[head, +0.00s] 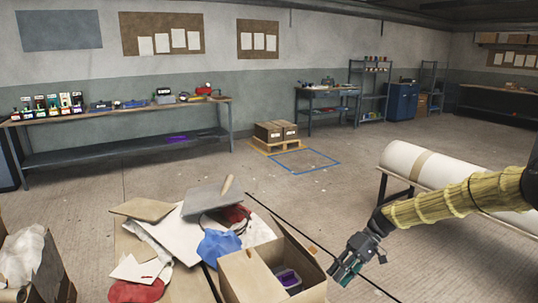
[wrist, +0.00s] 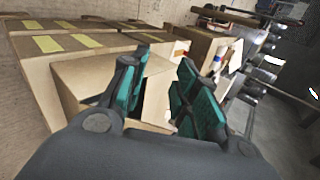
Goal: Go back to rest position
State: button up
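My gripper (head: 347,268) is at the lower right of the head view, at the end of my yellow-sleeved arm. It hangs in the air just right of an open cardboard box (head: 250,277). In the wrist view my gripper (wrist: 157,95) shows its two green-padded fingers spread apart with nothing between them. Behind the fingers in that view are cardboard boxes (wrist: 40,75).
The open box holds a purple item (head: 288,280). Left of it is a pile of cloths and boards (head: 190,235). A large white roll (head: 400,160) on a stand lies behind my arm. A workbench (head: 120,113) lines the back wall.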

jog(key=s+a+f+m+t+h, duration=0.15)
jog(key=s+a+f, duration=0.25)
jog(key=s+f, duration=0.65)
jog(key=s+a+f+m+h, duration=0.2)
jog(key=s+a+f+h, duration=0.15)
jog(key=s+f, duration=0.7)
jog(key=s+d+f+t+h, duration=0.1)
jog(key=s+d+f, duration=0.1)
jog(key=s+f, duration=0.75)
jog(key=s+d+r+t+h, duration=0.1)
jog(key=s+d+r, duration=0.1)
jog(key=s, duration=0.5)
jog(key=s+d+r+m+t+h, duration=0.1)
jog(key=s+d, duration=0.3)
jog(key=s, duration=0.4)
jog(key=shift+r+h+p, duration=0.4)
jog(key=shift+r, duration=0.3)
jog(key=shift+s+m, duration=0.1)
jog(key=shift+m, duration=0.25)
